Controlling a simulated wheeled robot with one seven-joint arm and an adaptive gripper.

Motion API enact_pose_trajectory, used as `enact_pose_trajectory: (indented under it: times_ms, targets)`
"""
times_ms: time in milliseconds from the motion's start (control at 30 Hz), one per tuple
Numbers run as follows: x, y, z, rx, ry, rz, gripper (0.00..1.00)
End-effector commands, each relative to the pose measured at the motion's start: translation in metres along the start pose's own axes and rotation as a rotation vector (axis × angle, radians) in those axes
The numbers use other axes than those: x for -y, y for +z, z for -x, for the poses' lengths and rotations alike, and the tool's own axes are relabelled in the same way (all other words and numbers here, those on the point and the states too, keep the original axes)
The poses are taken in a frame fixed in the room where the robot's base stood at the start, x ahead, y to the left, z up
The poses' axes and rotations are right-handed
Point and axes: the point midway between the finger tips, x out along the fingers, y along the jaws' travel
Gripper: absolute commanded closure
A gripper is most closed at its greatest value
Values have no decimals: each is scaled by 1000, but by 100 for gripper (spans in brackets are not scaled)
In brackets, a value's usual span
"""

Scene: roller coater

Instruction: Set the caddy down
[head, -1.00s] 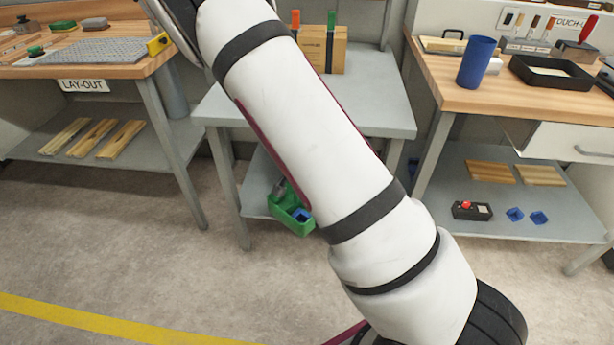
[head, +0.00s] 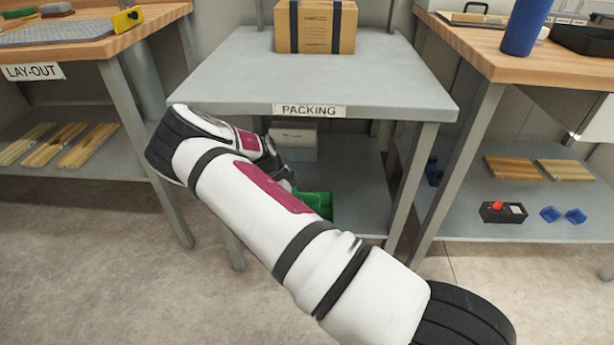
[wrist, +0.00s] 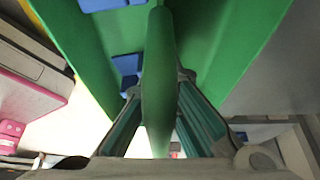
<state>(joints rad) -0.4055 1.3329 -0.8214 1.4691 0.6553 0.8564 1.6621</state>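The green caddy (head: 318,205) is under the packing table, at the level of its lower shelf (head: 350,185); my arm hides much of it. I cannot tell whether it touches the shelf. In the wrist view the caddy (wrist: 225,50) fills the upper middle, with its green handle (wrist: 158,80) running between the fingers. My gripper (wrist: 160,92) is shut on that handle, one finger on each side. Blue pieces (wrist: 128,66) show inside the caddy. In the head view my gripper is mostly hidden behind my arm.
The packing table's top (head: 230,75) is mostly clear, with a cardboard box (head: 315,27) at the back. A white box (head: 293,140) stands on its lower shelf. Table legs (head: 408,190) flank the space. A bench with a blue cup (head: 527,25) is at the right.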

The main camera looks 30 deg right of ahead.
Motion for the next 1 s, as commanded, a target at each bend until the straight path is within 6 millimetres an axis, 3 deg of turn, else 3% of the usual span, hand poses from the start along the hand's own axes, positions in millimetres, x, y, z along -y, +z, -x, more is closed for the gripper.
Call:
enact_pose_trajectory:
  times_ms: [267,700,1000]
  targets:
    - [23,-8,-14,0,6,-19,100]
    - [105,-60,-46,-1,4,-16,100]
    - [126,-74,-51,0,5,-15,100]
